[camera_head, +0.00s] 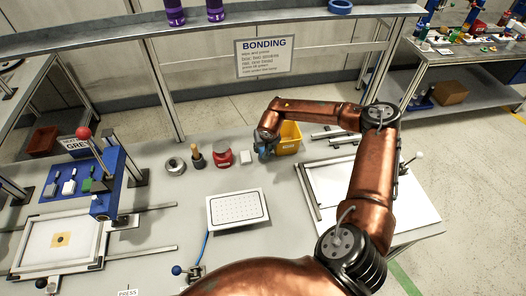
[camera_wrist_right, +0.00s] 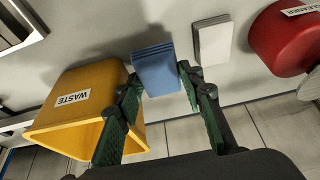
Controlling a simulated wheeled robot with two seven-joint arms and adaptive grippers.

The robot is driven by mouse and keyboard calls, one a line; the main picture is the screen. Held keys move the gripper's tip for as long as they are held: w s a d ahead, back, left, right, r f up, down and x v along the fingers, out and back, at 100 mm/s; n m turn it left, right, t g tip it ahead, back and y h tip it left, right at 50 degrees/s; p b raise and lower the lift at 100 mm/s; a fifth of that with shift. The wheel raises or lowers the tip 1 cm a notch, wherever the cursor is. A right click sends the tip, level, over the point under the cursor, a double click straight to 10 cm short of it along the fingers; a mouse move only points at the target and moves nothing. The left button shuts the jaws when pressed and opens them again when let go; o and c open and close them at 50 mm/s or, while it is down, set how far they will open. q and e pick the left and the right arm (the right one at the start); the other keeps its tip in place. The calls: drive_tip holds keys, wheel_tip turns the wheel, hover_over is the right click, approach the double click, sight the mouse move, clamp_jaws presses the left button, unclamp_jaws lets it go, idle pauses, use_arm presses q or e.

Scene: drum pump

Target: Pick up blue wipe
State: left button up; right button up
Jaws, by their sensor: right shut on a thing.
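The blue wipe (camera_wrist_right: 156,70) is a small folded blue stack in the right wrist view, between the yellow waste bin and a white pad. My right gripper (camera_wrist_right: 160,84) has a dark green-padded finger on each side of it and is shut on it. In the head view my right gripper (camera_head: 265,150) is at the far part of the bench, just left of the yellow bin; the wipe is hard to tell from the gripper there. I cannot tell whether the wipe is off the bench. My left gripper is not in view.
The yellow waste bin (camera_head: 289,138) stands close beside the gripper. A white pad (camera_head: 246,157) and a red cleaner container (camera_head: 222,158) are to its left. A white perforated tray (camera_head: 237,208) lies nearer. A blue press (camera_head: 112,180) stands at the left.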

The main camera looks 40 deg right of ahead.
drive_tip(key=s+a+r, duration=0.3)
drive_tip(key=s+r, duration=0.6)
drive_tip(key=s, duration=0.3)
drive_tip(key=shift+s+a+b, duration=0.25)
drive_tip(key=shift+s+b, duration=0.05)
